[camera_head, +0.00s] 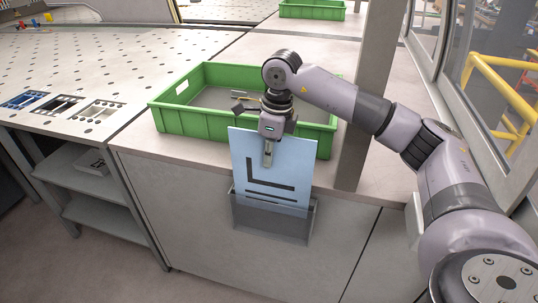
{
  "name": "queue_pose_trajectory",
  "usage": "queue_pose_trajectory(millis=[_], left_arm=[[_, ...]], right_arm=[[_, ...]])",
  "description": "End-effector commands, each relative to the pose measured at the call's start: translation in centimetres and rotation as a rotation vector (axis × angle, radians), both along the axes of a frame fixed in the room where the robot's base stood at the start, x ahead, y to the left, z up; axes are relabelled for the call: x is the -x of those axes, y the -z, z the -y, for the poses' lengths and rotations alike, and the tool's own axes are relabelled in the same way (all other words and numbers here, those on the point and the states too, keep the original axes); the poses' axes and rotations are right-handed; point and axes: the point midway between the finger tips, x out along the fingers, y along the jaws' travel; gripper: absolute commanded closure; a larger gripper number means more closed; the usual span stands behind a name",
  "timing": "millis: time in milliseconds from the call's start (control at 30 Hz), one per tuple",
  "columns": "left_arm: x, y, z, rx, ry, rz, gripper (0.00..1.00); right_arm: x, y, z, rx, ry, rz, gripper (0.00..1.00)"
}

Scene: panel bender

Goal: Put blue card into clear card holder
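The blue card (262,178) is a light blue sheet with black bars, upright in front of the counter's front face. My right gripper (268,158) reaches down over the card's upper part and is shut on it. The clear card holder (275,222) is a grey see-through pocket fixed to the front panel. The card's lower end overlaps the holder's upper part; I cannot tell whether it is inside or in front of it. My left gripper is not in view.
A green crate (165,122) stands on the counter behind my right gripper. A grey post (364,130) rises to its right. A perforated table (70,70) with small trays is at the left. Another green crate (312,12) lies at the back. Floor shows at lower left.

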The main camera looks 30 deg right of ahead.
Motion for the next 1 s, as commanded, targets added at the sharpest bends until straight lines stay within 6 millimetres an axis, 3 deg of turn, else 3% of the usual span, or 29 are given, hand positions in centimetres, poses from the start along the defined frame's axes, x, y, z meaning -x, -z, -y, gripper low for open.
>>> queue_pose_trajectory(millis=[1000], left_arm=[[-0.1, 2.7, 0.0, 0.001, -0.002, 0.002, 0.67]], right_arm=[[0.0, 3.7, 0.0, 0.0, 0.0, 0.0, 1.0]])
